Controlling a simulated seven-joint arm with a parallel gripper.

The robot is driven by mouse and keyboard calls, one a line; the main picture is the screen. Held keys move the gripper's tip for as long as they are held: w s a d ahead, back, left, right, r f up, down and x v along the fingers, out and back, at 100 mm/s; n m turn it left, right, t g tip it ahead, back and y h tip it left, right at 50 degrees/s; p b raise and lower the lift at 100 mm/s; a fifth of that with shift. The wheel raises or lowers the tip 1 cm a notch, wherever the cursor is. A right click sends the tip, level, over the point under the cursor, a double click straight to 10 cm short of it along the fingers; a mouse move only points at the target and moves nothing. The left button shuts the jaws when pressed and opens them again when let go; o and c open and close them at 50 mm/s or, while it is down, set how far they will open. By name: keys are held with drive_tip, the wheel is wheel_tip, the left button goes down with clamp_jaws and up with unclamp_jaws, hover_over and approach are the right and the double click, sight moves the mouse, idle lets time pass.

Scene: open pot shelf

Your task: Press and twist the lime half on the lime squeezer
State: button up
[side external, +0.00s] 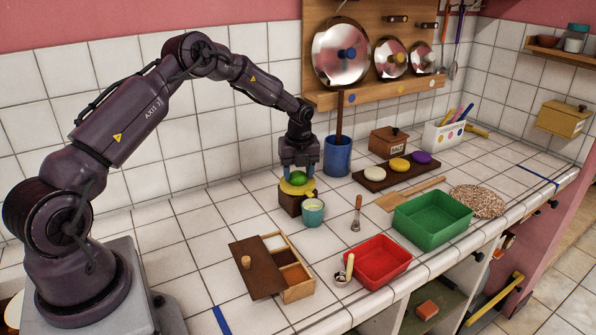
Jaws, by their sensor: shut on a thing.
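My gripper (299,170) points straight down over the lime squeezer at the middle of the counter. It is shut on the green lime half (299,178), which shows between the fingers. The lime squeezer has a yellow top (297,188) on a dark brown block (290,203). The lime half is at the yellow top and looks to be touching it, but the fingers hide part of the contact. A teal cup (313,213) with pale contents stands right in front of the squeezer.
A wooden spice box (298,290) with its dark lid, a red tray (378,262) and a green tray (432,222) lie in front and right. A blue pot (338,158) with a tall handle stands behind right. The counter left of the squeezer is clear.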

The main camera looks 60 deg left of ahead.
drive_tip(key=shift+f, duration=0.1)
drive_tip(key=n, duration=0.4)
drive_tip(key=shift+g, duration=0.3)
drive_tip(key=n, duration=0.4)
drive_tip(key=shift+r, duration=3.15)
